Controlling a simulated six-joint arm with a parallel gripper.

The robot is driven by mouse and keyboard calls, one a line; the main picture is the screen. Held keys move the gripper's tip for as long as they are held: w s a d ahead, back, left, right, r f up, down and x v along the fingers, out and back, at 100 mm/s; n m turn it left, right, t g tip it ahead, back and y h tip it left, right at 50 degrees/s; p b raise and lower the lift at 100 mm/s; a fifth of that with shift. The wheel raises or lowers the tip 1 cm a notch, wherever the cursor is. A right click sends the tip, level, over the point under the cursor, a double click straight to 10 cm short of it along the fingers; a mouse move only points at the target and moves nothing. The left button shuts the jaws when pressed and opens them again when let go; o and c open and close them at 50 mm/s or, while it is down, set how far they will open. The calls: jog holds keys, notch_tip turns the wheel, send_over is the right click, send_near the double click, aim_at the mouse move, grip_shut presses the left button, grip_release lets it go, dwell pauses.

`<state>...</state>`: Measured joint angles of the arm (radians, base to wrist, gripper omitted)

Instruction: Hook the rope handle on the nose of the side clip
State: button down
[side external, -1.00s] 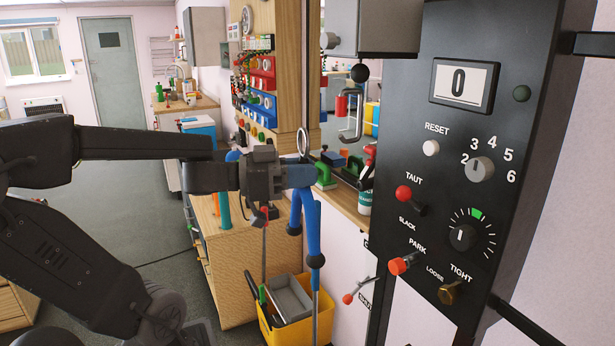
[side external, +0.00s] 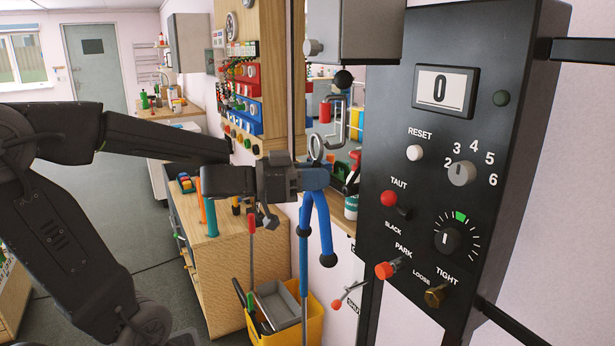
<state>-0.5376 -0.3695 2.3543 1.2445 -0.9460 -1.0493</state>
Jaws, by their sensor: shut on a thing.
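My gripper (side external: 297,180) is shut on the blue rope handle (side external: 315,178) at its top block. A metal ring (side external: 316,148) stands up from that block. The side clip (side external: 347,118) is a bent metal hook with a red sleeve, hanging below a black ball (side external: 343,79). The ring is close beside the clip's lower end in the picture, to its left. I cannot tell the depth gap between them, and the ring does not visibly pass over the nose.
A black control panel (side external: 478,130) with knobs and levers stands close on the right. A grey box (side external: 352,35) is above the clip. A yellow bin (side external: 313,325) is below, and a wooden cabinet (side external: 215,265) stands behind my gripper.

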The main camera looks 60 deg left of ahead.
jog(key=shift+w+f, duration=0.2)
jog(key=shift+w, duration=0.55)
jog(key=shift+w+f, duration=0.25)
jog(key=shift+w, duration=0.5)
jog(key=shift+w+f, duration=0.2)
jog(key=shift+w, duration=0.55)
jog(key=c, duration=1)
grip_release()
jog(key=shift+f, duration=0.1)
jog(key=v, duration=1.4)
